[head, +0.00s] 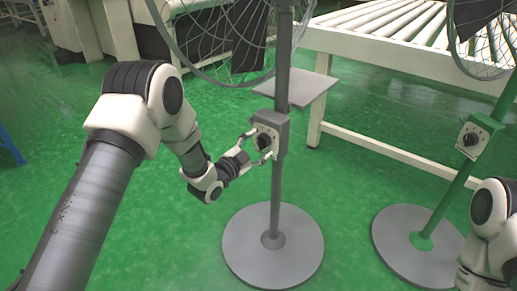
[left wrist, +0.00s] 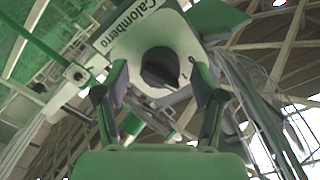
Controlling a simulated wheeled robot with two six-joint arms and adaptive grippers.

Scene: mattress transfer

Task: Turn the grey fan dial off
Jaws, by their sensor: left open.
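The grey fan's control box (head: 280,127) sits on the grey pole (head: 277,190), with a dark round dial (head: 264,141) on its face. In the left wrist view the left gripper (left wrist: 161,86) shows gaps between both fingers and the knob. The dial's exact setting is unclear. My right gripper is out of view.
The grey fan has a round base (head: 240,255) and a wire cage (head: 215,72). A second fan with a green pole and green dial box (head: 480,135) stands right. A roller conveyor (head: 375,50) is behind. Green floor is clear between the bases.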

